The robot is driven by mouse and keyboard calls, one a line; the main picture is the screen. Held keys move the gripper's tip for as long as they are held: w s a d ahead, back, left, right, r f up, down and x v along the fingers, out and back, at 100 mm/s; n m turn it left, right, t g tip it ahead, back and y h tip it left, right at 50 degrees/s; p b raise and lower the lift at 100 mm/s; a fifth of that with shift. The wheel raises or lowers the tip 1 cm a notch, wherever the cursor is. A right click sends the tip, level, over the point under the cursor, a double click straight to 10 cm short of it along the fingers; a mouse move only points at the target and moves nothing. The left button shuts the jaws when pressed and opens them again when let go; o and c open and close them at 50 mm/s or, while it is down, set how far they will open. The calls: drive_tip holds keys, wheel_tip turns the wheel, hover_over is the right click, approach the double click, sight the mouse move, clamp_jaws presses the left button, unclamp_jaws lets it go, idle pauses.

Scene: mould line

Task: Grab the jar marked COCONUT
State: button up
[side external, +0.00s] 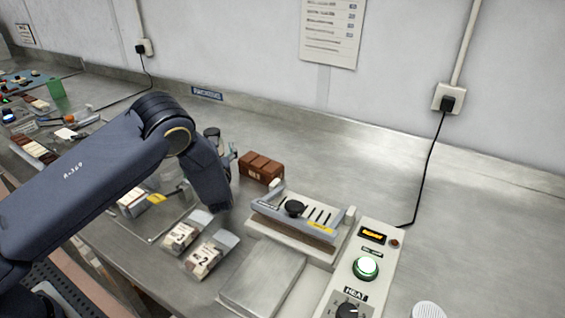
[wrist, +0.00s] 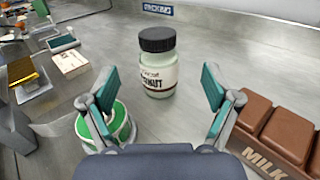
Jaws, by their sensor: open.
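The jar marked COCONUT (wrist: 159,72) stands upright in the wrist view, with pale contents, a dark lid and a label on which only "NUT" reads clearly. My gripper (wrist: 162,85) is open, its two teal-padded fingers apart on either side of the view. The jar stands ahead, between the fingers in the picture, and I see no contact. In the side external view my arm mostly hides the gripper and the jar; a dark lid (side external: 211,133) shows behind the wrist.
A brown chocolate block marked MILK (wrist: 285,130) lies close by the right finger; it also shows in the side view (side external: 261,167). A green-and-white round container (wrist: 118,125) is by the left finger. A heated press (side external: 300,215) and control box (side external: 365,265) stand to the right.

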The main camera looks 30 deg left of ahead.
sight(211, 131)
drive_tip(key=x, duration=0.4)
drive_tip(key=shift+f+x, duration=0.15)
drive_tip(key=shift+x, duration=1.2)
drive_tip(key=shift+f+x, duration=0.15)
drive_tip(key=shift+x, duration=1.2)
drive_tip(key=shift+s+a, duration=0.1)
drive_tip(key=c, duration=1.4)
